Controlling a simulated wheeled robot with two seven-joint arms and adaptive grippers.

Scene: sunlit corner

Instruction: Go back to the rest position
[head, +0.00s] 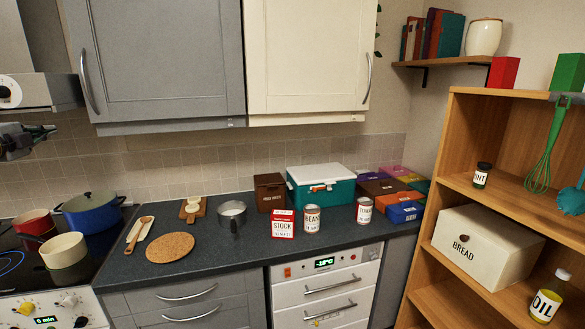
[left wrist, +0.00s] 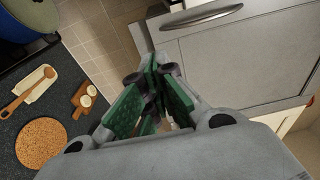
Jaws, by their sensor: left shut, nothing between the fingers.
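My left gripper (head: 46,131) is at the far left of the head view, in front of the tiled wall and above the stove. It is shut and empty, away from everything on the counter. In the left wrist view its green-padded fingers (left wrist: 160,75) are together with nothing between them. My right gripper is not in view in either picture.
Below the left gripper are a blue pot (head: 88,213), a red pot (head: 33,222) and a cream pot (head: 64,248). The grey cabinet (head: 160,60) is to its right. The dark counter (head: 215,262) holds a cork mat (head: 170,247), cans and boxes. A wooden shelf (head: 455,182) stands at right.

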